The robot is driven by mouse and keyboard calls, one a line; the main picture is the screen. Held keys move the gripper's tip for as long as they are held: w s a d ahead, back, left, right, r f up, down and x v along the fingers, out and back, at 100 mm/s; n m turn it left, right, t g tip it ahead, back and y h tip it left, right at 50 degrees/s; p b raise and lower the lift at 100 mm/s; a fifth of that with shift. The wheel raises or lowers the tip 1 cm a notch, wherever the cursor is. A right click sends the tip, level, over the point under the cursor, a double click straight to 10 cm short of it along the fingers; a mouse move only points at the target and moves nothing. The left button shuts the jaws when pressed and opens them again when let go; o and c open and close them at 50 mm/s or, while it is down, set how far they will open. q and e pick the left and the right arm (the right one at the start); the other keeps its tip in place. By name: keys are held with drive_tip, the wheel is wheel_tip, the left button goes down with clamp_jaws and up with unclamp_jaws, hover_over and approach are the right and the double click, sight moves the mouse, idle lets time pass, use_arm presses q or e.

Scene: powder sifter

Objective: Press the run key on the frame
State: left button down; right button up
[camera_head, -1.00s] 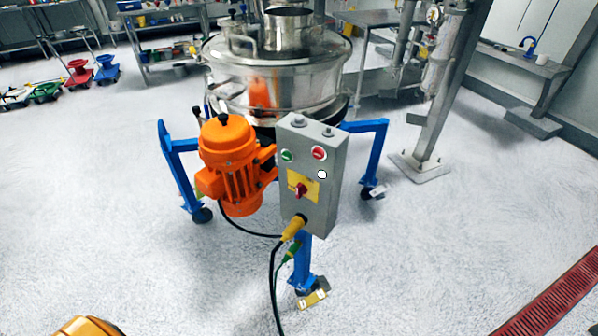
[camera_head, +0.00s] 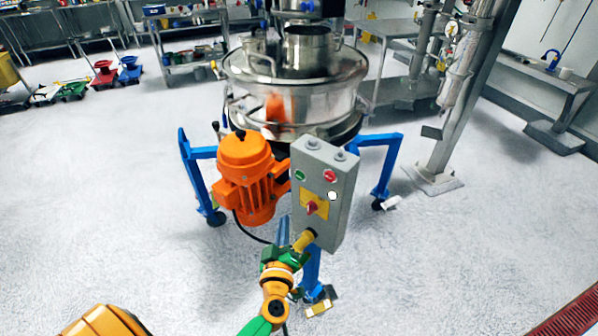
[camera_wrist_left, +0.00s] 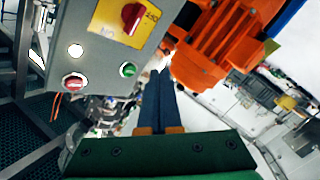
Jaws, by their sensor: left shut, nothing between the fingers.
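A grey control box (camera_head: 325,190) is mounted on the frame of the sifter. Its face carries a green button (camera_head: 300,175), a red button (camera_head: 330,175), a white round part (camera_head: 332,195) and a red knob (camera_head: 313,208) on a yellow plate. No lettering for the run key is legible; the green button also shows in the left wrist view (camera_wrist_left: 128,70). My left gripper (camera_head: 283,220) is shut and empty, just left of the box's lower face and below the green button. In the left wrist view its dark fingers (camera_wrist_left: 160,76) point up beside the green button, and I see no contact.
An orange motor (camera_head: 248,175) stands left of the box, close to my fingers. The steel sifter drum (camera_head: 300,95) rises behind on blue legs (camera_head: 205,190). A yellow plug (camera_head: 304,239) sits low on the box, next to my gripper.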

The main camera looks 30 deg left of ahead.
sight(300, 176)
use_arm(q)
drive_tip(key=a+r+n+g+y, duration=0.1)
drive_tip(key=a+r+n+y, duration=0.1)
drive_tip(key=a+r+n, duration=0.1)
wheel_tip(300, 176, up, 2)
drive_tip(key=shift+s+a+r+n+y+p, duration=0.15)
drive_tip(key=shift+s+a+n+y+p, duration=0.15)
drive_tip(key=shift+n, duration=0.3)
drive_tip(key=w+d+b, duration=0.1)
drive_tip(key=w+b, duration=0.2)
drive_tip(key=w, duration=0.5)
drive_tip(key=shift+w+d, duration=0.25)
drive_tip(key=shift+w, duration=0.1)
drive_tip(key=shift+w, duration=0.15)
idle(1.2)
drive_tip(key=shift+w, duration=0.25)
